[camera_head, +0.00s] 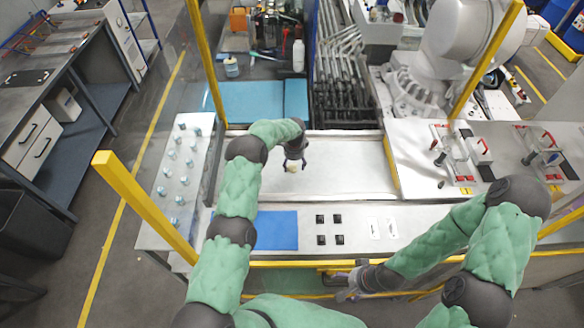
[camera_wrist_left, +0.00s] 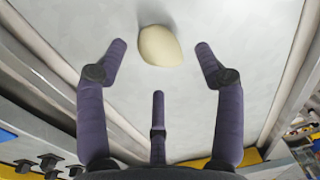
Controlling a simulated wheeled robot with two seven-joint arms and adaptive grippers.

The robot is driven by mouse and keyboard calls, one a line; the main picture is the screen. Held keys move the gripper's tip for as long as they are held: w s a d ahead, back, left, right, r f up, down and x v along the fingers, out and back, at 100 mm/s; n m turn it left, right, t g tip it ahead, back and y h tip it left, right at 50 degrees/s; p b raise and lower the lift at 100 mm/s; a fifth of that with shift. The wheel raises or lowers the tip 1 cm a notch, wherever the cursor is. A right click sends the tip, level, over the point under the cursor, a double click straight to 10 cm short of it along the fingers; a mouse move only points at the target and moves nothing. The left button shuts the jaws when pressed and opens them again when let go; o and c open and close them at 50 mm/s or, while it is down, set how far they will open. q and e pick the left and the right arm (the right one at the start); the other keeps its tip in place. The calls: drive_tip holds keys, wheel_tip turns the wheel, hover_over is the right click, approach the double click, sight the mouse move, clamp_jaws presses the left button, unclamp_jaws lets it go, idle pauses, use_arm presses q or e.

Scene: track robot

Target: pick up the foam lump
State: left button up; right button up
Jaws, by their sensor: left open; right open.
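The foam lump (camera_wrist_left: 160,46) is a small pale yellow, rounded piece on the light grey surface. It shows in the left wrist view at the top middle, just beyond the fingertips. In the head view the lump (camera_head: 290,168) is small and partly hidden by my left gripper. My left gripper (camera_head: 294,163) is over the white tray-like surface, close to the lump. In the left wrist view its fingers (camera_wrist_left: 158,70) are spread and empty, with the lump between and ahead of them. My right gripper (camera_head: 350,284) is low near the front yellow rail, away from the lump.
The light surface (camera_head: 350,180) around the lump is mostly clear, with raised edges. A blue mat (camera_head: 277,230) and several small black blocks (camera_head: 321,239) lie in front. Yellow posts (camera_head: 140,205) and a front rail (camera_head: 420,261) border the station. A white machine (camera_head: 470,30) stands at the back right.

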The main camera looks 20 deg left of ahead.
use_arm(q)
drive_tip(key=shift+w+a+f, duration=0.1)
drive_tip(key=shift+w+f, duration=0.1)
drive_tip(key=shift+f, duration=1.2)
drive_tip(key=c, duration=0.9)
